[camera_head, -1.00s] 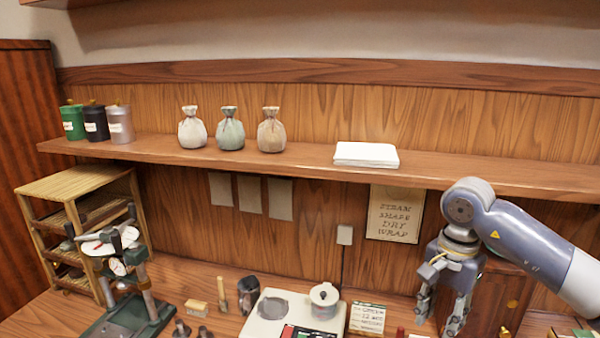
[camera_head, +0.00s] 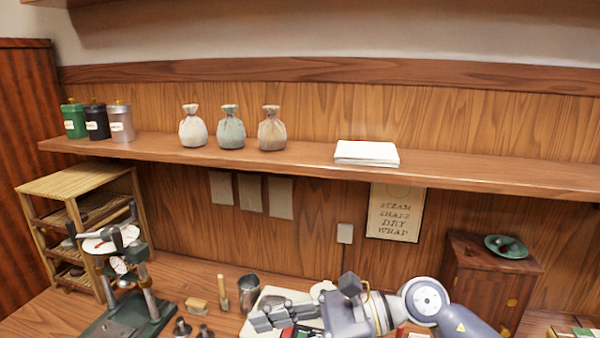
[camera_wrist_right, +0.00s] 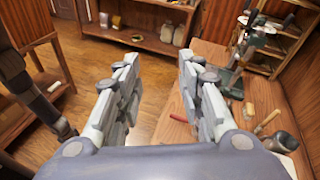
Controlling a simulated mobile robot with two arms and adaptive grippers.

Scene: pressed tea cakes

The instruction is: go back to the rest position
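My right gripper (camera_head: 262,319) shows at the bottom of the head view, in front of the white appliance, with its fingers pointing left. In the right wrist view its two fingers (camera_wrist_right: 159,62) stand apart with nothing between them, so it is open and empty. Below them lie the floor and the edge of the wooden counter. My left gripper is not in view.
A green press (camera_head: 128,312) stands on the counter at left, beside a wooden rack (camera_head: 78,183). A white appliance (camera_head: 268,296) is partly hidden behind my right gripper. A wooden cabinet (camera_head: 485,283) bears a green dish (camera_head: 507,247).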

